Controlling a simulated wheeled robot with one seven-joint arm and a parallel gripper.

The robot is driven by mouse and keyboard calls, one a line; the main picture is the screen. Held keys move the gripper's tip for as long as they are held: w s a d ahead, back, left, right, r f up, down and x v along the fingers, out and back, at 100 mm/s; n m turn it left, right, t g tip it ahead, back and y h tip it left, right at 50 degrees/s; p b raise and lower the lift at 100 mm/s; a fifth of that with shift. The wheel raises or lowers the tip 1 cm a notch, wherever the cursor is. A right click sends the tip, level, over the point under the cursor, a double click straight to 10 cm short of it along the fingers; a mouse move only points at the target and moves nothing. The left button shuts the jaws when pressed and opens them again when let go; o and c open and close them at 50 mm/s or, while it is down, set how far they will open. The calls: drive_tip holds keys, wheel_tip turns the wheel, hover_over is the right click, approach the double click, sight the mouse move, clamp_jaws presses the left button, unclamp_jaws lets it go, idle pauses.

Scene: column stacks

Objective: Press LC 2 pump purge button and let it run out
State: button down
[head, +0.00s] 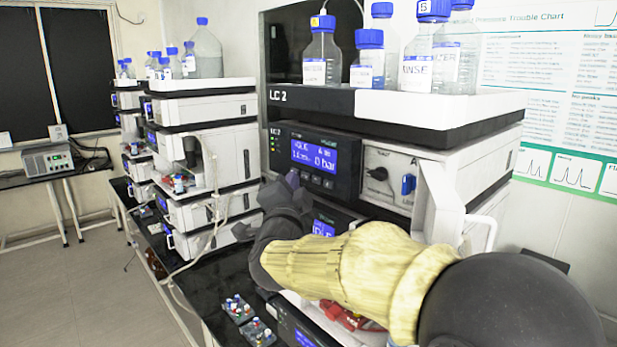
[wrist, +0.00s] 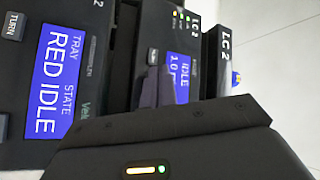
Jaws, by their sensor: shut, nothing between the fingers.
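The LC 2 pump (head: 345,170) is the dark-fronted module under the LC 2 solvent tray. Its blue display (head: 313,155) seems to read IDLE and 0 bar. A row of small buttons (head: 316,180) lies below the display. My gripper (head: 291,181) is shut and empty, its tips at the left end of this row.
Solvent bottles (head: 321,55) stand on the white tray (head: 440,108) above the pump. The module below has its own display (wrist: 62,85), reading TRAY RED and STATE IDLE. Another column stack (head: 205,140) stands to the left. Small vial racks (head: 238,308) sit on the black bench.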

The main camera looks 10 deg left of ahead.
drive_tip(key=shift+w+d, duration=0.1)
idle(0.7)
drive_tip(key=shift+w+d+b, duration=0.2)
drive_tip(key=shift+w+b, duration=0.05)
drive_tip(key=shift+b, duration=0.1)
drive_tip(key=shift+w+d, duration=0.3)
idle(1.0)
drive_tip(key=shift+s+a+b, duration=0.45)
drive_tip(key=shift+s+a, duration=0.15)
drive_tip(key=shift+s, duration=0.05)
drive_tip(key=s+a, duration=0.1)
drive_tip(key=s, duration=0.1)
drive_tip(key=s+a, duration=0.1)
drive_tip(key=a, duration=0.1)
drive_tip(key=shift+s+a, duration=0.15)
drive_tip(key=shift+s, duration=0.2)
idle(0.3)
idle(0.4)
